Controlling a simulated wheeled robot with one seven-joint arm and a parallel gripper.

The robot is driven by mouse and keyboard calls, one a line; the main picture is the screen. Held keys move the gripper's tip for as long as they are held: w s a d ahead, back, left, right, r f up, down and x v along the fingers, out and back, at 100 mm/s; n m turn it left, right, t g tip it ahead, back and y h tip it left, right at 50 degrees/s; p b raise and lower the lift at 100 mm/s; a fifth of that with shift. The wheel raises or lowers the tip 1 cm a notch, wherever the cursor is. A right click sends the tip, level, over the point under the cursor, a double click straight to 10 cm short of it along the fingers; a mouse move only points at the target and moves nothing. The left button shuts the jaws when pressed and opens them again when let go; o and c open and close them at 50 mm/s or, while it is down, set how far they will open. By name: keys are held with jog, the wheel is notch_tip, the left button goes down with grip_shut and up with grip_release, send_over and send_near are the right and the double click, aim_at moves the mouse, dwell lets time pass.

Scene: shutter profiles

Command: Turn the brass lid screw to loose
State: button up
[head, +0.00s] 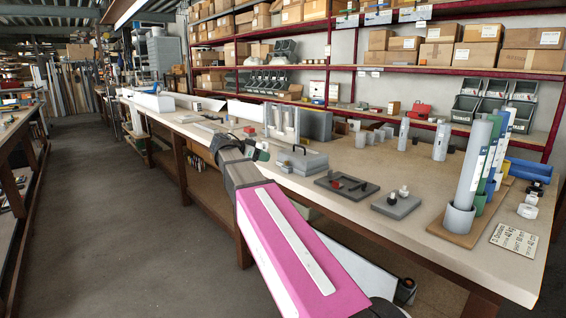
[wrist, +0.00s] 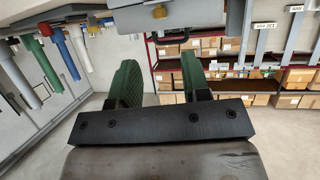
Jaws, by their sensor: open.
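A grey lidded box (head: 305,162) with a black handle stands on the workbench, just right of my gripper (head: 257,143) in the head view. A small knob-like part shows at the box's front left, too small to make out clearly. In the wrist view a brass-coloured round knob (wrist: 158,12) shows at the top edge, beyond and apart from the fingers; it looks like the brass lid screw. My gripper (wrist: 160,66) has two green pads set wide apart, with nothing between them. I cannot tell which way the screw is turned.
A dark tray (head: 347,186) with red pieces and a grey block with knobs (head: 396,204) lie right of the box. Tall tubes (head: 474,165) stand in holders at the bench's right end. Shelves with cartons line the wall.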

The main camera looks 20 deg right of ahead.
aim_at(287, 163)
jog(key=x, duration=1)
jog(key=shift+d, duration=0.3)
grip_shut()
